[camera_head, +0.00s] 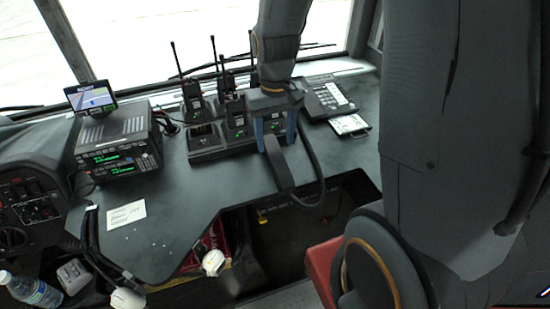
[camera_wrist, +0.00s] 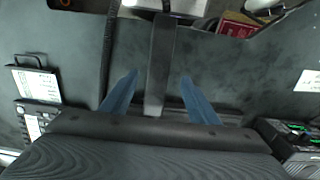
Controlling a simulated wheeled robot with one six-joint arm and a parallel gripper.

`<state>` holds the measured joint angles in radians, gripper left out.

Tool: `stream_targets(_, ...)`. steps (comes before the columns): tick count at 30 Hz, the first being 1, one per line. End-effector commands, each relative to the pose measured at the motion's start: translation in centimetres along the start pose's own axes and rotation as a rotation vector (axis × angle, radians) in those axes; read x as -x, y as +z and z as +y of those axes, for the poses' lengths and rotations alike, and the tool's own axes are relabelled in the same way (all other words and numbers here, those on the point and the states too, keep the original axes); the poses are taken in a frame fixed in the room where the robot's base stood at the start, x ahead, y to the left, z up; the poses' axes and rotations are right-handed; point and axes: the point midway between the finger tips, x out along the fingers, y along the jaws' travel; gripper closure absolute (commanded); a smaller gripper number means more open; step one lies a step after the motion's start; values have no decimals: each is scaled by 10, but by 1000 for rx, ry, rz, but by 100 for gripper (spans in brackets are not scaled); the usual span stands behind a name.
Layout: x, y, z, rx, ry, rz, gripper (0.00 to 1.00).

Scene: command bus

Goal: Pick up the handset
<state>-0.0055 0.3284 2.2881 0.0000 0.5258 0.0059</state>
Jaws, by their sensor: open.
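The handset is a long dark bar (camera_head: 281,172) with a cord, at the front edge of the dark dashboard counter. It also shows in the wrist view as an upright dark bar (camera_wrist: 161,50) in the middle. My gripper (camera_head: 277,147) is above the counter with its two blue fingers apart. In the wrist view my gripper (camera_wrist: 160,77) has one finger on each side of the handset, with gaps visible on both sides. I cannot tell how far the fingertips are above it. The handset's far end is hidden by my gripper body.
A rack of radios (camera_head: 208,140) stands behind and left of my gripper. A desk phone (camera_head: 328,97) and a small clipboard (camera_head: 350,125) lie to the right. A radio unit (camera_head: 120,140) and a paper note (camera_head: 126,214) are at left. Below the counter edge is an open footwell.

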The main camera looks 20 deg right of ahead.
Motion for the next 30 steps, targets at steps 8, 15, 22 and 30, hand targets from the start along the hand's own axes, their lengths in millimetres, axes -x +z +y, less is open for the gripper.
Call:
stream_targets(8, -23, 1, 1, 0, 0, -3, 45)
stream_targets(15, -51, 0, 2, 0, 0, -3, 45)
stream_targets(22, -63, -1, 2, 0, 0, 1, 45)
stream_targets(30, -63, -1, 2, 0, 0, 1, 59)
